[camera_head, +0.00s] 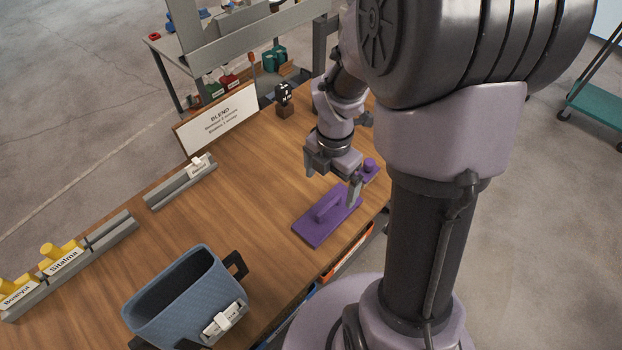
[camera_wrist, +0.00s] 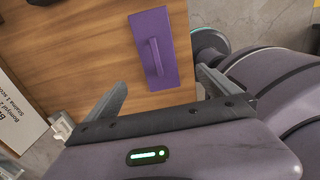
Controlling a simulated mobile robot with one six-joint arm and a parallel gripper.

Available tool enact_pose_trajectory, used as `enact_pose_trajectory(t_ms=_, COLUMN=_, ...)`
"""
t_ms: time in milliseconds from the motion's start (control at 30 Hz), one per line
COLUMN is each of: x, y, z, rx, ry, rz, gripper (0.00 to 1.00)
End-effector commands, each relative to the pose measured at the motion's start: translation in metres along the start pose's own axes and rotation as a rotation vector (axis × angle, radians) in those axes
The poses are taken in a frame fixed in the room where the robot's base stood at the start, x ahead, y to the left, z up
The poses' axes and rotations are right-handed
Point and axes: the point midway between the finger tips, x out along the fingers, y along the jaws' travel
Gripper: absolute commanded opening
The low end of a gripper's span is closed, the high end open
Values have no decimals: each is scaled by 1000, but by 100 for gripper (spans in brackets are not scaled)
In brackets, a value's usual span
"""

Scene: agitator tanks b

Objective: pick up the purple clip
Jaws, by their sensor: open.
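A small purple clip (camera_head: 371,166) with a rounded knob shows in the head view near the table's right edge, just right of and partly behind my gripper's near finger. I do not make it out in the wrist view. My gripper (camera_head: 332,179) is open and empty above the table. In the wrist view its fingers (camera_wrist: 164,88) stand wide apart. A flat purple plate with a raised handle (camera_head: 318,225) lies nearer the camera than the gripper; it also shows in the wrist view (camera_wrist: 168,24) beyond the fingers.
Grey rails run along the left edge, holding yellow clips (camera_head: 64,256) and a white clip (camera_head: 199,166).

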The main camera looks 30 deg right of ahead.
Motion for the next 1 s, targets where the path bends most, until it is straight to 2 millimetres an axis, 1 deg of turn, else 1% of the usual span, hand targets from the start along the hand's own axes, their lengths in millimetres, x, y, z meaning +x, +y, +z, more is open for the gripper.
enact_pose_trajectory(t_ms=33, x=23, y=-1, z=0, rx=-1, ry=2, rz=-3, gripper=100)
enact_pose_trajectory(t_ms=100, x=44, y=0, z=0, rx=1, ry=2, rz=-2, gripper=100)
enact_pose_trajectory(t_ms=200, x=65, y=0, z=0, rx=1, ry=1, rz=-1, gripper=100)
enact_pose_trajectory(t_ms=433, x=86, y=2, z=2, rx=2, ry=0, rz=1, gripper=100)
enact_pose_trajectory(t_ms=567, x=113, y=4, z=7, rx=3, ry=1, rz=0, gripper=100)
enact_pose_trajectory(t_ms=633, x=126, y=4, z=7, rx=3, ry=2, rz=-1, gripper=100)
enact_pose_trajectory(t_ms=700, x=131, y=4, z=7, rx=3, ry=0, rz=1, gripper=100)
enact_pose_trajectory(t_ms=867, x=127, y=5, z=7, rx=3, ry=-1, rz=2, gripper=100)
enact_pose_trajectory(t_ms=1000, x=127, y=5, z=7, rx=3, ry=-1, rz=2, gripper=72)
